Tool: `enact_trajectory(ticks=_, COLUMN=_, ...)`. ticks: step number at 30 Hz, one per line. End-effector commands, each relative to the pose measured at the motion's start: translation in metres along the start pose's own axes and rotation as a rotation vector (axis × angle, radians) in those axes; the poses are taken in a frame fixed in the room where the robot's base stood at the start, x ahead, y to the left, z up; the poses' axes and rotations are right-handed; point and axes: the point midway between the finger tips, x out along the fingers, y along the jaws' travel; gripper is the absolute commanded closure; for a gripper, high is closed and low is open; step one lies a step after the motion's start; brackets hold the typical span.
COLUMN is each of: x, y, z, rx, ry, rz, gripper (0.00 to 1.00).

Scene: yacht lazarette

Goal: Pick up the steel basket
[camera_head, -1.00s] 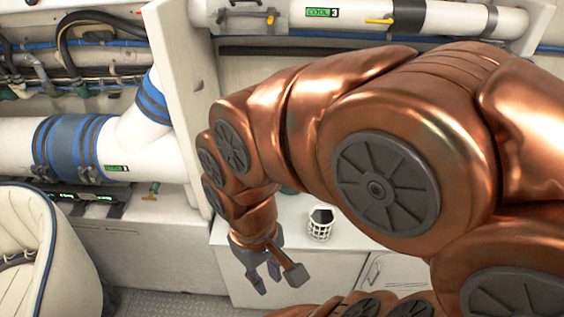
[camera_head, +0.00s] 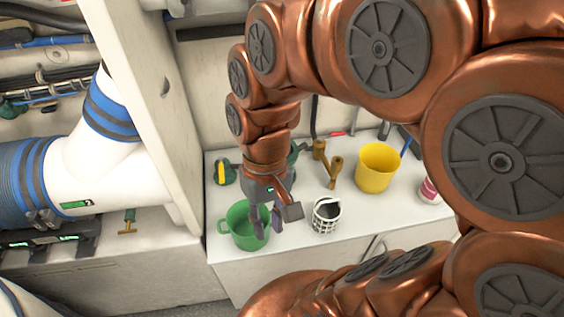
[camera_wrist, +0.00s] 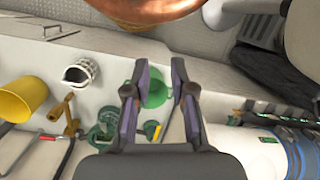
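The steel basket (camera_head: 326,217) is a small pale lattice cup with a dark inside. It stands on the white counter, near its front edge. In the wrist view the basket (camera_wrist: 82,72) is on the left, outside my fingers. My gripper (camera_head: 264,222) hangs over the counter to the left of the basket, in front of a green mug (camera_head: 240,230). In the wrist view my gripper (camera_wrist: 159,64) is open and empty, its two fingers well apart with the green mug (camera_wrist: 156,90) seen between them.
A yellow bucket (camera_head: 377,168), brass fittings (camera_head: 328,163) and a pink-and-white container (camera_head: 429,190) are on the counter (camera_head: 290,240) behind and right of the basket. A green-and-yellow item (camera_head: 223,172) lies at the back left. A white partition (camera_head: 145,110) rises on the left.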

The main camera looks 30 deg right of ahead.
Motion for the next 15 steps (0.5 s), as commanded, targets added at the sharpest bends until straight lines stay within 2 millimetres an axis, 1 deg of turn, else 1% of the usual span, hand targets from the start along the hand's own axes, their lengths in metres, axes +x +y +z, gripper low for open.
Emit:
enact_trajectory(ticks=1, x=0.003, y=-0.006, z=-0.015, rx=0.028, ry=-0.011, rz=-0.038, gripper=0.76)
enact_trajectory(ticks=7, x=-0.004, y=-0.025, z=-0.063, rx=0.153, ry=-0.073, rz=-0.191, gripper=0.76)
enact_trajectory(ticks=11, x=-0.008, y=-0.03, z=-0.098, rx=0.239, ry=-0.109, rz=-0.294, gripper=0.76)
enact_trajectory(ticks=15, x=-0.012, y=-0.029, z=-0.136, rx=0.338, ry=-0.155, rz=-0.405, gripper=0.76)
